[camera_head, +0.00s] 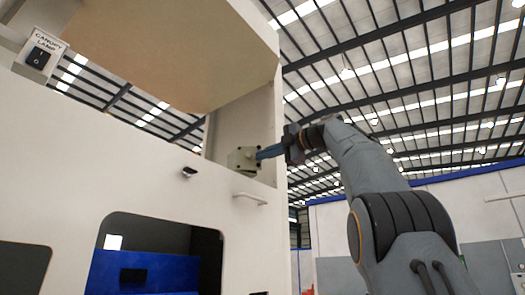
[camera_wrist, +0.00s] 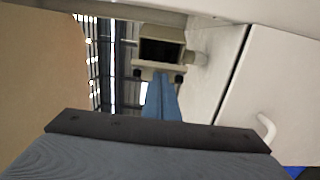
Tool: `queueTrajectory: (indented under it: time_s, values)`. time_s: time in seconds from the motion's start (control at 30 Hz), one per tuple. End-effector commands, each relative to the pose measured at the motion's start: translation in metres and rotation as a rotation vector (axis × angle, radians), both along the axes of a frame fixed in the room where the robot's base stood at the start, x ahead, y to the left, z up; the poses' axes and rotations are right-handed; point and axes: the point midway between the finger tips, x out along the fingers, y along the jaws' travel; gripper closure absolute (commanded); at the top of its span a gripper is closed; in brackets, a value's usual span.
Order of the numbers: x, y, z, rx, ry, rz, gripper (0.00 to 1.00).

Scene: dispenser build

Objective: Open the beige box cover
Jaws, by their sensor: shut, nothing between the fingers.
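The small beige box (camera_head: 241,157) is mounted on the white machine's upright panel, under the overhanging canopy. In the wrist view the beige box (camera_wrist: 149,32) shows a dark rectangular face or recess, with a pale strip and two dark round knobs on the side nearer my fingers. I cannot tell which part is the cover or whether it stands open. My gripper (camera_head: 260,155) reaches in from the right, its blue fingers shut and empty. In the wrist view my gripper (camera_wrist: 159,75) has its fingertips at the pale strip; contact is unclear.
A white handle (camera_head: 250,198) sticks out below the box, and it also shows in the wrist view (camera_wrist: 266,128). The canopy (camera_head: 190,50) hangs above. A dark knob (camera_head: 189,172) and a lamp switch (camera_head: 40,55) are further left. Open space lies to the right.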

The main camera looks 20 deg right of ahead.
Motion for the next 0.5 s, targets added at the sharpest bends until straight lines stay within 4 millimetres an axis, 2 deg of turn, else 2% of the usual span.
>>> queueTrajectory:
  time_s: [0.2,0.5]
  values:
    - [0.013,-0.012,0.001,0.001,0.000,-0.002,1.00]
    - [0.024,-0.019,0.001,0.000,-0.001,-0.003,1.00]
